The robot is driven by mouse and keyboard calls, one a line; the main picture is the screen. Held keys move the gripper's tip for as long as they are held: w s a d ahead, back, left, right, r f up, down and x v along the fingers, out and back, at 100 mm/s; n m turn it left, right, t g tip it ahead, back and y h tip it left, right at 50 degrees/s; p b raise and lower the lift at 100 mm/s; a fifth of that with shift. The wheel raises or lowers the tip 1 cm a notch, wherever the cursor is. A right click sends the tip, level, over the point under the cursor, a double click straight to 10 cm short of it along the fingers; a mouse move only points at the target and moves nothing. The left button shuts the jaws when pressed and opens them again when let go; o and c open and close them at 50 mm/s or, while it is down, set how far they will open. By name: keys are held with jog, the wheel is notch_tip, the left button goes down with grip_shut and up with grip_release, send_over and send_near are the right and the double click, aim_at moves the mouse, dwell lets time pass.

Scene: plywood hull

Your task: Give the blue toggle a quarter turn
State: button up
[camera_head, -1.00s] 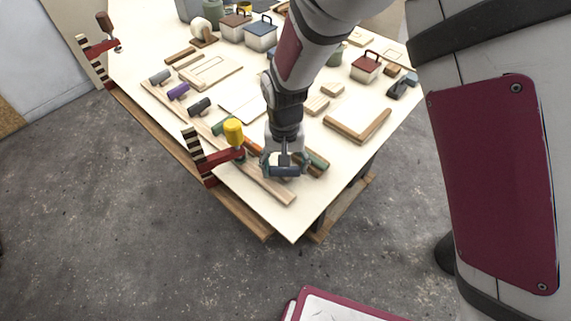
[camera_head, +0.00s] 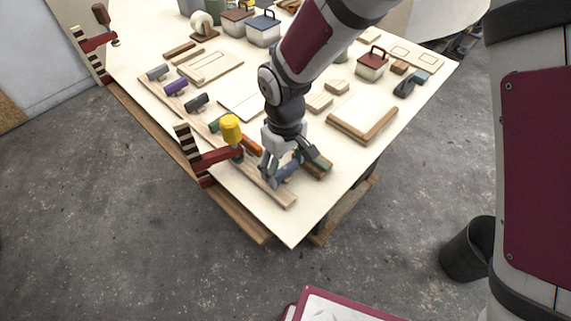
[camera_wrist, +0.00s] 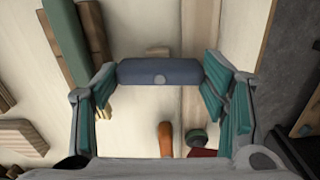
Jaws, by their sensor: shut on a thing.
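The blue toggle (camera_head: 288,172) is a short blue-grey bar near the front corner of the plywood table. In the wrist view the blue toggle (camera_wrist: 160,72) lies level across the picture, with a small round spot at its middle. My gripper (camera_head: 286,168) points down over it. In the wrist view my gripper (camera_wrist: 160,76) has one teal-padded finger at each end of the bar and is shut on it. The toggle lies across a pale wooden rail (camera_head: 284,199), which runs up the picture in the wrist view. The toggle's underside is hidden.
An orange toggle (camera_head: 252,146) lies just behind. A green-and-wood piece (camera_head: 318,161) is close on the right. Grey (camera_head: 157,72) and purple (camera_head: 175,88) toggles sit farther along the rail. Floor surrounds the corner.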

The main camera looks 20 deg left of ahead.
aim_at(285, 168)
dwell(0.4)
jog(key=o, duration=1.1)
jog(key=shift+o, duration=0.2)
notch_tip(285, 168, up, 12)
